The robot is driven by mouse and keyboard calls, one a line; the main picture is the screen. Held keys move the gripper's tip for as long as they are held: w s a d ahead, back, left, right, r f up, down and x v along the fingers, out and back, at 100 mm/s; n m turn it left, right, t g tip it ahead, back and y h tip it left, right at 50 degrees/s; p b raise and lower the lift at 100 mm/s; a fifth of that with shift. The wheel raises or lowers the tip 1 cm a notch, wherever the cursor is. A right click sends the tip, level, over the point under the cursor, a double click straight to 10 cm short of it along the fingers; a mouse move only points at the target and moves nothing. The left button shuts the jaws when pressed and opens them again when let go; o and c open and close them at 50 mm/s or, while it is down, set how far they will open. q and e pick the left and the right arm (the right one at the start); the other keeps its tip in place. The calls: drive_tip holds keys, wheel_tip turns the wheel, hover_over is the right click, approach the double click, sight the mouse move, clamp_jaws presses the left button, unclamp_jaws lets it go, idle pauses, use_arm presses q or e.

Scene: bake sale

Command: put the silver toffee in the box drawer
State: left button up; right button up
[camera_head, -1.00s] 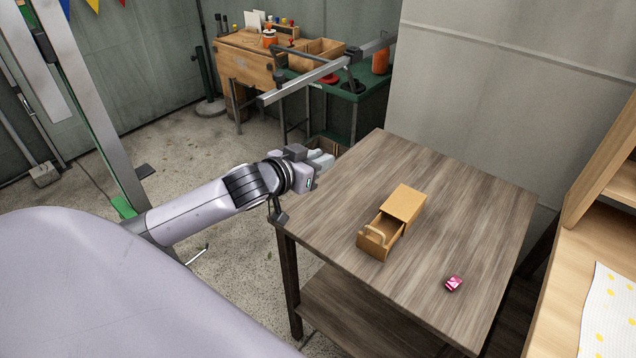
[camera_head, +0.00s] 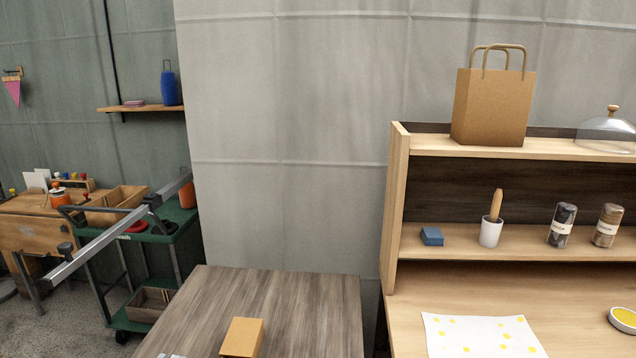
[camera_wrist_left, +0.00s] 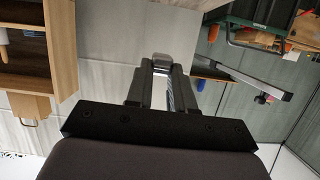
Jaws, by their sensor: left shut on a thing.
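The tan cardboard box (camera_head: 242,337) stands on the grey-brown wooden table (camera_head: 290,300) in the head view. Only its back part shows; its drawer is cut off by the lower picture edge. In the left wrist view my left gripper (camera_wrist_left: 161,70) is shut on a small grey-silver block, the silver toffee (camera_wrist_left: 161,59), at its fingertips. A sliver of pale grey shows at the bottom edge of the head view, too little to identify. My right gripper is in neither view.
A light wooden shelf unit (camera_head: 398,210) stands right of the table, holding a paper bag (camera_head: 493,108), a blue box (camera_head: 431,236) and jars. A green cart (camera_head: 170,237) and wooden desk (camera_head: 30,235) stand at left. The table behind the box is clear.

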use_arm(q)
drive_tip(key=s+d+n+y, duration=0.1)
drive_tip(key=s+d, duration=0.1)
drive_tip(key=s, duration=0.2)
drive_tip(key=w+a+r+h, duration=0.1)
drive_tip(key=w+a+r, duration=0.2)
drive_tip(key=w+a, duration=0.9)
drive_tip(key=shift+w+a+r+m, duration=0.2)
drive_tip(key=shift+a+r+m, duration=0.05)
drive_tip(key=shift+r+m, duration=0.15)
drive_tip(key=shift+f, duration=0.1)
wheel_tip(320, 180, down, 16)
drive_tip(key=shift+b, duration=1.15)
drive_tip(key=shift+d+f, duration=0.1)
drive_tip(key=shift+f, duration=1.65)
drive_tip(key=shift+f, duration=0.1)
